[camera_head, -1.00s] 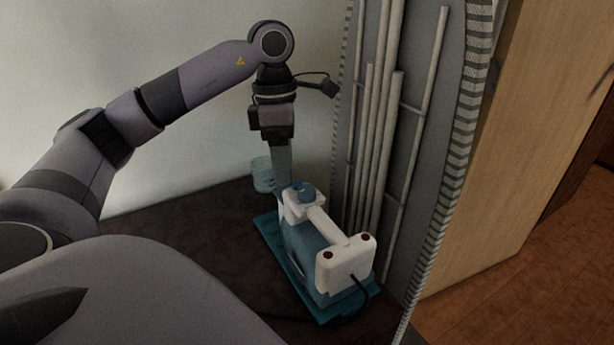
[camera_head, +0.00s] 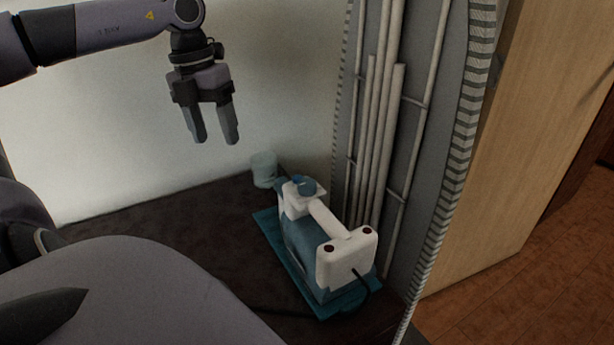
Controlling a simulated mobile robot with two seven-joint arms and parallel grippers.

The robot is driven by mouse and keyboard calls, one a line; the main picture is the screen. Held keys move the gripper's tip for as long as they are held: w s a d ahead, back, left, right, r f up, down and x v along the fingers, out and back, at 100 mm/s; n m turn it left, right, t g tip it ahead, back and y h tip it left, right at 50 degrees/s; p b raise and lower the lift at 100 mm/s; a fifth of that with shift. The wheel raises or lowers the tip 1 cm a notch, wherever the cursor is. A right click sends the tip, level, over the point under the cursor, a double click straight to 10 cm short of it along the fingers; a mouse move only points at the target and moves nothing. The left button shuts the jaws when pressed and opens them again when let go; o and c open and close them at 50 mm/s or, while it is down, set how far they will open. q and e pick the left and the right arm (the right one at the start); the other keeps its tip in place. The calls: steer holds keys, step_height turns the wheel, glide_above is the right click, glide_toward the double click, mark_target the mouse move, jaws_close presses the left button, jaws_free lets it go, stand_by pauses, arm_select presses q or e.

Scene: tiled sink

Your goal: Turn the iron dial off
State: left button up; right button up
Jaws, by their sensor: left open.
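The iron (camera_head: 306,247), blue with a white handle, rests on a flat teal base (camera_head: 279,251) on the dark surface. Its round blue dial (camera_head: 304,186) sits on top at the far end of the handle. The dial's marking is too small to read. My left gripper (camera_head: 214,138) is open and empty, pointing down. It is raised up and to the left of the iron, apart from it, in front of the pale wall. My right gripper is not in view.
A small translucent cup-like object (camera_head: 264,169) stands behind the iron. Upright pipes (camera_head: 377,140) and a grey panel with a striped edge stand close on the iron's right. The dark surface (camera_head: 190,230) left of the iron is clear.

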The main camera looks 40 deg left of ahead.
arm_select(q)
steer(key=w+d+r+n+y, duration=0.1)
steer(key=w+d+r+n, duration=0.1)
steer(key=w+d, duration=0.25)
steer(key=n+b, duration=0.1)
glide_above(307, 182)
step_height(307, 182, down, 2)
steer(key=shift+a+f+g, duration=0.1)
steer(key=shift+a+g, duration=0.05)
steer(key=shift+g, duration=0.15)
steer(key=shift+f+n, duration=0.2)
steer(key=shift+n, duration=0.1)
steer(key=shift+d+f, duration=0.2)
steer(key=shift+f, duration=0.15)
step_height(307, 182, down, 6)
steer(key=shift+f+b, duration=0.1)
steer(key=shift+b, duration=0.2)
steer(key=c, duration=1)
steer(key=shift+c, duration=0.2)
